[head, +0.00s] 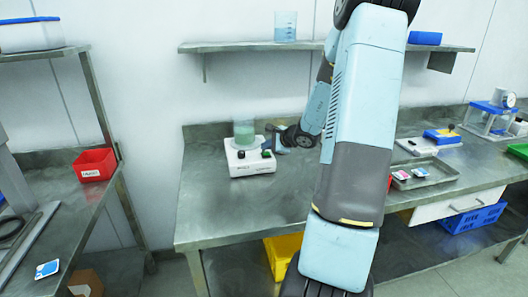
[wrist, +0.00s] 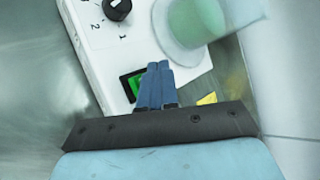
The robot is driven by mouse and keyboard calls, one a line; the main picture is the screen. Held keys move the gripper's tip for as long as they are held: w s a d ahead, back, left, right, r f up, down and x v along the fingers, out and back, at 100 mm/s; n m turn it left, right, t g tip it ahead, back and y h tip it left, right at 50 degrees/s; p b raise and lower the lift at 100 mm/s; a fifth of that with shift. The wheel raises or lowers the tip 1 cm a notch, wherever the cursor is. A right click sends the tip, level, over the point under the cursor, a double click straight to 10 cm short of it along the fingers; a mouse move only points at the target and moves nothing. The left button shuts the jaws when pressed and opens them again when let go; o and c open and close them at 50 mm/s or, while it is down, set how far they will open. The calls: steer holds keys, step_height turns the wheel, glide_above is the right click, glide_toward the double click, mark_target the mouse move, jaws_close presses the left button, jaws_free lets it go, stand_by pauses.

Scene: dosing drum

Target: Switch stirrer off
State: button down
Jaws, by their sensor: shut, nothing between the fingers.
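The stirrer (head: 249,158) is a white box on the left part of the steel bench. A beaker (head: 244,132) with green liquid stands on its plate; the beaker also shows in the wrist view (wrist: 200,20). In the wrist view the stirrer's white top (wrist: 98,45) carries a black dial (wrist: 117,9) with printed numbers and a green switch (wrist: 132,84) in a black frame. My gripper (wrist: 159,68) is shut and empty, its blue fingertips beside or over the switch and partly hiding it. I cannot tell whether they touch. In the head view my gripper (head: 272,141) is at the stirrer's right side.
A metal tray (head: 440,178) with small coloured items lies on the bench at right, near a blue box (head: 442,136) and a balance (head: 495,115). A red bin (head: 94,165) stands on the left bench. A shelf (head: 240,46) runs above. Bench in front of the stirrer is clear.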

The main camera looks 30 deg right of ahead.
steer(key=shift+s+r, duration=0.15)
steer(key=shift+r, duration=0.55)
steer(key=shift+s+a+r, duration=0.1)
steer(key=shift+s+r, duration=0.1)
steer(key=shift+r, duration=0.6)
steer(key=shift+s+a+r, duration=0.1)
steer(key=shift+s+r, duration=0.15)
steer(key=shift+r, duration=0.55)
steer(key=shift+s+a+r, duration=0.1)
steer(key=shift+s+r, duration=0.1)
steer(key=shift+r, duration=0.6)
steer(key=shift+d, duration=0.1)
